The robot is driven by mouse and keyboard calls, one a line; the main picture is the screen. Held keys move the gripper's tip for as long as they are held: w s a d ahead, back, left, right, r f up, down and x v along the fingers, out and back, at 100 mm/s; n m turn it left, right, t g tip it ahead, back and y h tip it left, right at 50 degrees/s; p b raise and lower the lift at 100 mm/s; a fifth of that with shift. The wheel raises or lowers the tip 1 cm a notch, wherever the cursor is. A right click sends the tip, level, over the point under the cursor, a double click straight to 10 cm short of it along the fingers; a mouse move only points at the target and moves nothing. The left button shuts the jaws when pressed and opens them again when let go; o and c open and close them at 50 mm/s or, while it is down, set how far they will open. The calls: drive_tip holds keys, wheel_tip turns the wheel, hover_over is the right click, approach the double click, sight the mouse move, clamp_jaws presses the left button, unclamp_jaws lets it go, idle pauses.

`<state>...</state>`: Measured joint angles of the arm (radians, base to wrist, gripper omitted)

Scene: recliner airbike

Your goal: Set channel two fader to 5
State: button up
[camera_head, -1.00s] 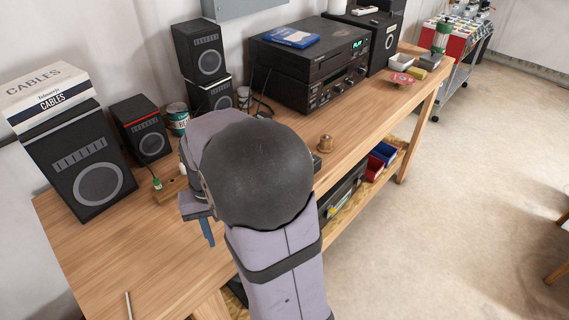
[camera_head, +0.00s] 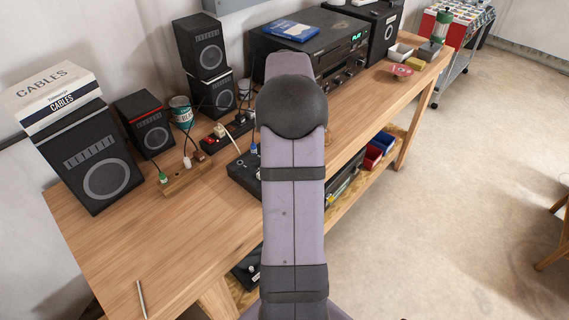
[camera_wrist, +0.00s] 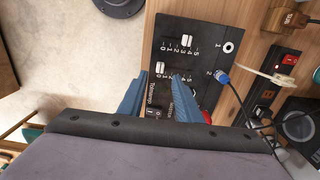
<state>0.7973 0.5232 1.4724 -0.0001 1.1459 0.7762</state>
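The black mixer panel (camera_wrist: 218,47) fills the middle of the wrist view. In the head view its left part (camera_head: 243,172) shows beside my arm. Channel one's white fader knob (camera_wrist: 187,40) stands right of the middle of its numbered scale. My gripper (camera_wrist: 160,76) has two blue fingers spread apart over the panel, with that knob between the tips; contact cannot be told. My arm hides the gripper in the head view.
A blue plug (camera_wrist: 222,78) with a cable sits at the panel's right. A power strip with a red switch (camera_wrist: 289,60) lies beyond. Speakers (camera_head: 92,160), a cassette deck (camera_head: 345,50) and a wooden block (camera_head: 186,183) stand on the bench. The bench's front left is mostly clear.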

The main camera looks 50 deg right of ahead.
drive_tip(key=shift+f+p, duration=0.9)
drive_tip(key=shift+f, duration=2.3)
clamp_jaws()
